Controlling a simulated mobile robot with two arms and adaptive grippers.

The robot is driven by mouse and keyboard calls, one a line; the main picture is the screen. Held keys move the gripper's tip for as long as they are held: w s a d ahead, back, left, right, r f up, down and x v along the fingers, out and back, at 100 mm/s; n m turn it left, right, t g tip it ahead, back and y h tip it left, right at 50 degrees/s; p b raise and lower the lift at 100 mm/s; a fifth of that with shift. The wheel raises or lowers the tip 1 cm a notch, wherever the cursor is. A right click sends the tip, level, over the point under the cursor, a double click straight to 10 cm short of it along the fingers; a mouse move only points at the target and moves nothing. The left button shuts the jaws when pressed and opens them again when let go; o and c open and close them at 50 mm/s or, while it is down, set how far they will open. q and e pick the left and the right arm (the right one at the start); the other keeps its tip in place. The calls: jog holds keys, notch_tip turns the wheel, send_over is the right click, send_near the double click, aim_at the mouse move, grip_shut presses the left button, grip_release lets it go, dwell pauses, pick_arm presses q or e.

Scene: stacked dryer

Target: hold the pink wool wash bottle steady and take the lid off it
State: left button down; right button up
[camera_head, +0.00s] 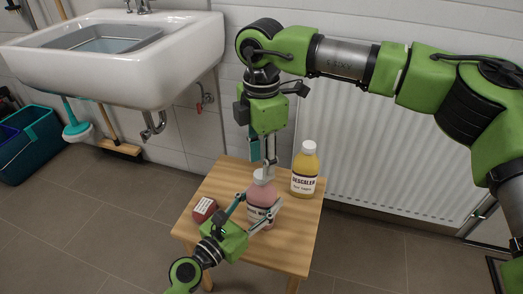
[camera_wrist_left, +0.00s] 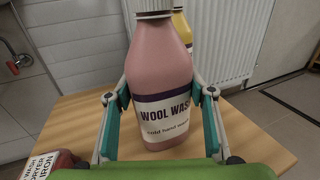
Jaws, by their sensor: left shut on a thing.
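The pink wool wash bottle (camera_head: 262,208) stands upright on the small wooden table, with its label facing my left wrist camera (camera_wrist_left: 165,75). Its white ribbed lid (camera_wrist_left: 153,6) is on the neck, cut off by the top edge of the left wrist view; it also shows in the head view (camera_head: 263,176). My left gripper (camera_wrist_left: 166,93) is shut on the bottle's body, one finger on each side. My right gripper (camera_head: 266,166) points straight down from above, its fingertips at the lid. Whether these fingers close on the lid is too small to tell.
A yellow descaler bottle (camera_head: 305,165) with a white cap stands behind, to the right on the table (camera_head: 290,232). A dark red labelled object (camera_head: 204,210) lies at the table's left. A white radiator (camera_head: 365,150) is behind the table, and a white sink (camera_head: 150,60) hangs at left.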

aim_at(261, 176)
jog(key=shift+f, duration=1.45)
